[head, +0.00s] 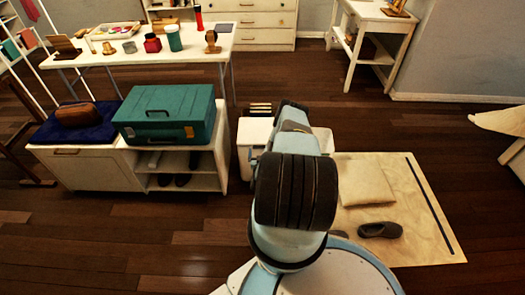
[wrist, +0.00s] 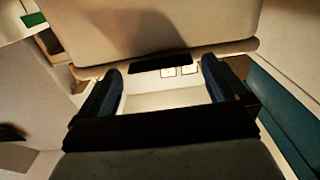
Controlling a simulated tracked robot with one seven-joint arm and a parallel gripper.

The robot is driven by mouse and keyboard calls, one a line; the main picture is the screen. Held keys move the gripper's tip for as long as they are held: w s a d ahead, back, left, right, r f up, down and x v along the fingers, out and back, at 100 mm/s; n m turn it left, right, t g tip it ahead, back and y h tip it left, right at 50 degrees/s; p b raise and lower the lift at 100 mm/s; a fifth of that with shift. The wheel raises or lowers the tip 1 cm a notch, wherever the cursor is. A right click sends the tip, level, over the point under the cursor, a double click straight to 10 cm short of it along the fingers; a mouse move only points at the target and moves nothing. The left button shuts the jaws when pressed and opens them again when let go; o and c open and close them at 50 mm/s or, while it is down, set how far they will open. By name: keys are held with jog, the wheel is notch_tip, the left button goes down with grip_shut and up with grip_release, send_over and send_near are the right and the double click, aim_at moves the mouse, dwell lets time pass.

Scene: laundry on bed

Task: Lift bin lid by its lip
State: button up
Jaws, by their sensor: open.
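A white bin (head: 250,133) stands on the floor in the head view, mostly hidden behind my arm. In the wrist view a pale bin lid (wrist: 160,28) fills the top, with a dark lip (wrist: 160,64) at the middle of its near edge. My gripper (wrist: 162,70) is open, one dark blue finger on each side of the lip. The lip lies between the fingertips in the picture; I cannot tell whether they touch it. A pale bin surface shows below the lid edge. My gripper is hidden in the head view.
A white cabinet (head: 85,172) with a teal case (head: 168,113) stands left of the bin. A beige mat (head: 415,205) with a cushion (head: 360,182) and a dark shoe (head: 380,230) lies to the right. Wooden floor is clear at the front left.

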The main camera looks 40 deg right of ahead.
jog(key=shift+x, duration=0.8)
